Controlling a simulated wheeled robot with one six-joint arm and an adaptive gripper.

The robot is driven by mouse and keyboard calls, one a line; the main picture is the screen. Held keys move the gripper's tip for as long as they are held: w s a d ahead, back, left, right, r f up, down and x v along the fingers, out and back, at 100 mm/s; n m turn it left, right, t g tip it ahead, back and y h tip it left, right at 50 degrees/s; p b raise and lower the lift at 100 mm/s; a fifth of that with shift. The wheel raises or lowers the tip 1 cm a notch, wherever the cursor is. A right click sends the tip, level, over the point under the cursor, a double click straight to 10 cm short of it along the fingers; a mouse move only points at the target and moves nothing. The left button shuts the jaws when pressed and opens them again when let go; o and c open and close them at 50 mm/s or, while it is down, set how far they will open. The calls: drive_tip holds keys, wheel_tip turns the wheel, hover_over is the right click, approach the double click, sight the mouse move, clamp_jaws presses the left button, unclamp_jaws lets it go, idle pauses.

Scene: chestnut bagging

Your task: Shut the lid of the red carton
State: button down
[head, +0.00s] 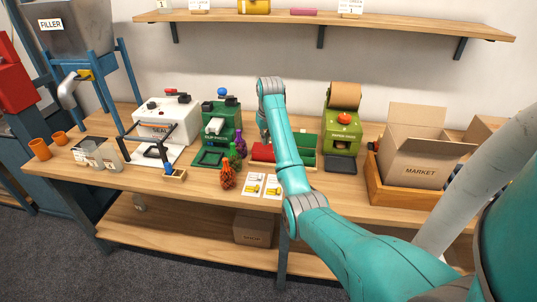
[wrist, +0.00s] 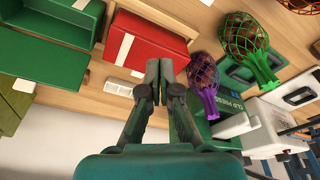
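The red carton (wrist: 152,38) is in the upper middle of the wrist view, with a white strip on its red face. In the head view the red carton (head: 262,152) is small and partly hidden behind my arm. My gripper (wrist: 159,64) is shut and empty, its fingertips together just beside the carton's near edge in the picture; I cannot tell whether they touch it. In the head view my gripper is mostly hidden behind my arm.
A green carton (wrist: 40,52) stands open left of the red one. Netted bags, one purple (wrist: 205,75) and one green (wrist: 243,35), lie to the right near the green clip press (head: 215,130). A green paper machine (head: 342,132) and the market box (head: 418,158) stand further right.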

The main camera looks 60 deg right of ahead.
drive_tip(key=shift+r, duration=2.3)
